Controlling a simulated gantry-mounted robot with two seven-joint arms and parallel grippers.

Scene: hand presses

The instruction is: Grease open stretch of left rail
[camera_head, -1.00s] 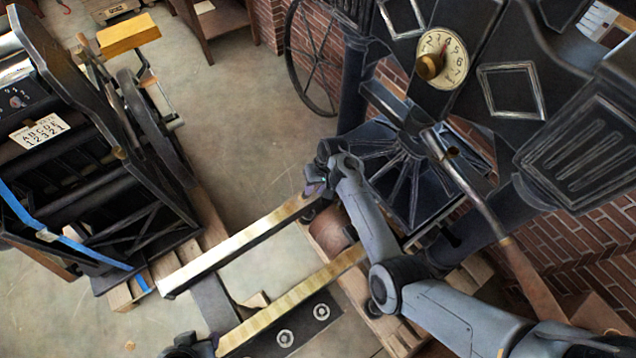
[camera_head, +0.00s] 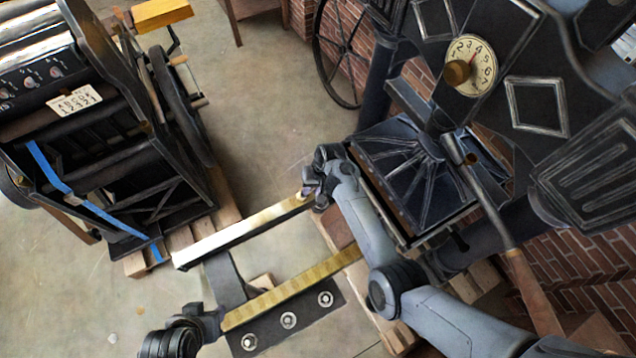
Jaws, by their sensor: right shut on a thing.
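Two pale rails run between the two presses. The farther, left one (camera_head: 240,230) is whitish at its left end and yellower toward its right end. The nearer one (camera_head: 290,289) is yellowish along its length. My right gripper (camera_head: 310,193) is at the right end of the left rail. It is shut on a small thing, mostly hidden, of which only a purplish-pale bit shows. My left gripper (camera_head: 205,322) is low in the view, beside the left end of the nearer rail; its jaws are too dark to read.
A black press (camera_head: 100,150) with a blue strap stands at left on wooden skids. A large dark press with a numbered dial (camera_head: 471,66) stands at right before a brick wall. A dark plate with round fittings (camera_head: 288,320) lies below the nearer rail. Floor behind the left rail is clear.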

